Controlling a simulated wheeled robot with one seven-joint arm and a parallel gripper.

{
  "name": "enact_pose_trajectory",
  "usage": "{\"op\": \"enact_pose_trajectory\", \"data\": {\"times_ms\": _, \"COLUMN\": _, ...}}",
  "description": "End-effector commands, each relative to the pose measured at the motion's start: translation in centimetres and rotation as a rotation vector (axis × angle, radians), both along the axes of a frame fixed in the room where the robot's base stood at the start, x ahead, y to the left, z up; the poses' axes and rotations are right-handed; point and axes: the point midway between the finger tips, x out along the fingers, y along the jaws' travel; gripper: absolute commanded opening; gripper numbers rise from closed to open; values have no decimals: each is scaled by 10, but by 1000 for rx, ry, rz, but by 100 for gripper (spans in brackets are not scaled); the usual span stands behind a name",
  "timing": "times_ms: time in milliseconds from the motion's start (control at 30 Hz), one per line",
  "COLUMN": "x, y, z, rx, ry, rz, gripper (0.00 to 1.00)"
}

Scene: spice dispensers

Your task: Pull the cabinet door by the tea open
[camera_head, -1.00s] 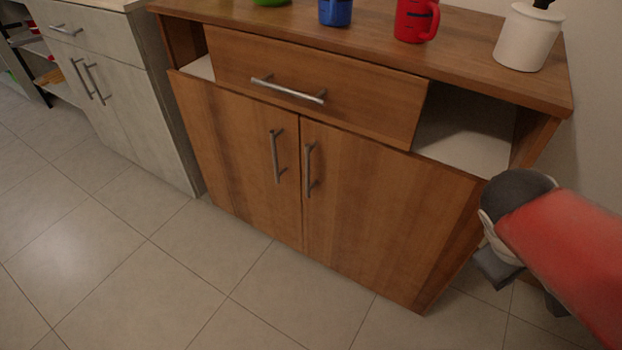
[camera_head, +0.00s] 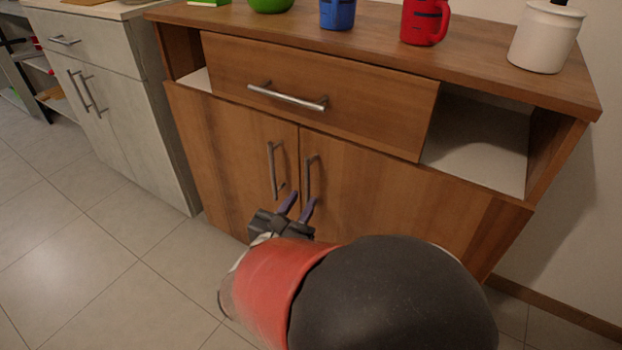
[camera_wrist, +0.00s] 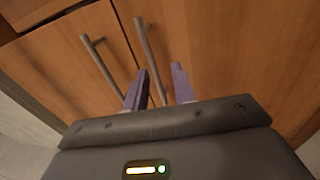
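The brown wooden cabinet has a left door (camera_head: 235,150) and a right door (camera_head: 370,190), both shut. The left door's handle (camera_head: 272,170) and the right door's handle (camera_head: 308,178) are upright metal bars near the centre seam. My gripper (camera_head: 302,200) is open, its purple fingers apart at the lower end of the right handle. In the wrist view, the right handle (camera_wrist: 146,45) runs down between the fingers of my gripper (camera_wrist: 160,70). I cannot tell whether they touch it. The left handle (camera_wrist: 103,68) is to their left. Nothing I see is clearly tea.
A shut drawer (camera_head: 330,100) with a bar handle is above the doors. A green box (camera_head: 208,2), green bowl (camera_head: 270,4), blue mug (camera_head: 337,14), red mug (camera_head: 424,22) and white pot (camera_head: 545,38) stand on top. A grey cabinet (camera_head: 100,60) is left. Floor in front is clear.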

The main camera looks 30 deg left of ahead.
Motion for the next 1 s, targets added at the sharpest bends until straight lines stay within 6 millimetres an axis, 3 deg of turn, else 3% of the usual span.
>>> {"op": "enact_pose_trajectory", "data": {"times_ms": 67, "x": -6, "y": 11, "z": -3, "rx": -22, "ry": -20, "rz": 35, "gripper": 26}}
{"op": "enact_pose_trajectory", "data": {"times_ms": 167, "x": 1, "y": 14, "z": -3, "rx": -26, "ry": -25, "rz": 42, "gripper": 26}}
{"op": "enact_pose_trajectory", "data": {"times_ms": 600, "x": 63, "y": 23, "z": -3, "rx": -24, "ry": -22, "rz": 39, "gripper": 26}}
{"op": "enact_pose_trajectory", "data": {"times_ms": 967, "x": 69, "y": 24, "z": -3, "rx": -23, "ry": -22, "rz": 40, "gripper": 26}}
{"op": "enact_pose_trajectory", "data": {"times_ms": 1000, "x": 69, "y": 24, "z": -3, "rx": -23, "ry": -22, "rz": 40, "gripper": 21}}
